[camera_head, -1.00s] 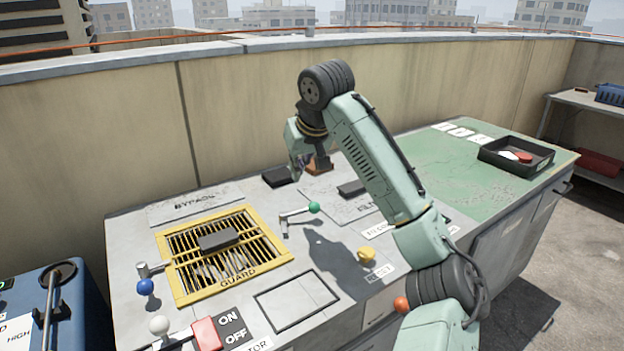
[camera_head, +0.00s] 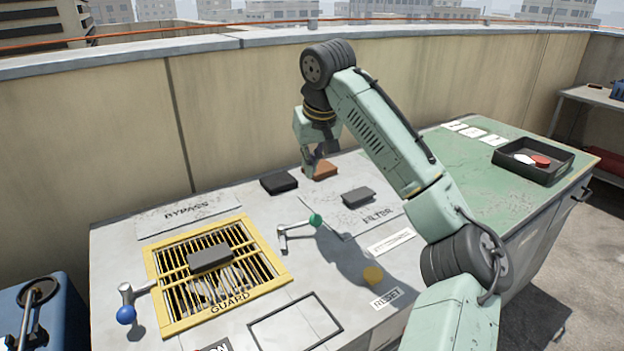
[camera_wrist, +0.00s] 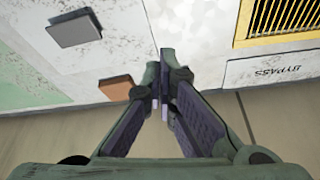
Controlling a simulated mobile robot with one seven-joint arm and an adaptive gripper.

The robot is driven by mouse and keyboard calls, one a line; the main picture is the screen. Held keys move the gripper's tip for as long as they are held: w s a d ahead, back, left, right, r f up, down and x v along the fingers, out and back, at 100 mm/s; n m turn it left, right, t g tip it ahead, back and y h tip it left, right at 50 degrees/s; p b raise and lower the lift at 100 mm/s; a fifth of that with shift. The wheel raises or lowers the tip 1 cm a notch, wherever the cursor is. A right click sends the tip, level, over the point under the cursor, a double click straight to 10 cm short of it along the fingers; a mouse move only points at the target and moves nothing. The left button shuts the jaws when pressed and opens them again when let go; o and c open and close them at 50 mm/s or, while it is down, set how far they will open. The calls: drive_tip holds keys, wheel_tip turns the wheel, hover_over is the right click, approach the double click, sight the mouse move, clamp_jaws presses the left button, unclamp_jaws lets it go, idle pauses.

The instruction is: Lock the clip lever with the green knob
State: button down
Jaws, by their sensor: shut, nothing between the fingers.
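The clip lever with the green knob (camera_head: 316,220) stands on the grey bench top, right of the yellow guard frame. Its metal arm runs from a pivot (camera_head: 283,233) on the left to the knob on the right. My gripper (camera_head: 309,172) is behind the lever in the head view, above the bench near the orange-brown block (camera_head: 321,170), and apart from the lever. In the wrist view my gripper (camera_wrist: 161,95) has its fingertips together with nothing between them. The green knob does not show in the wrist view.
The yellow guard frame (camera_head: 163,310) has a grille with a dark block on it. A blue-knobbed lever (camera_head: 126,314) is at its left. A black block (camera_head: 279,182), a dark grey block (camera_head: 358,197) and a yellow button (camera_head: 373,275) are nearby. A wall (camera_head: 240,120) stands behind.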

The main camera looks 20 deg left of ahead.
drive_tip(key=x, duration=0.8)
drive_tip(key=shift+w+f+p, duration=0.1)
drive_tip(key=shift+f+p, duration=0.25)
drive_tip(key=shift+p, duration=0.05)
drive_tip(key=shift+s+d+f, duration=0.25)
drive_tip(key=shift+s+d, duration=0.7)
drive_tip(key=shift+s, duration=0.2)
drive_tip(key=shift+s+d+f, duration=0.2)
drive_tip(key=shift+s+d, duration=0.05)
drive_tip(key=shift+s, duration=0.1)
drive_tip(key=shift+a+r+p, duration=0.1)
drive_tip(key=shift+p, duration=0.45)
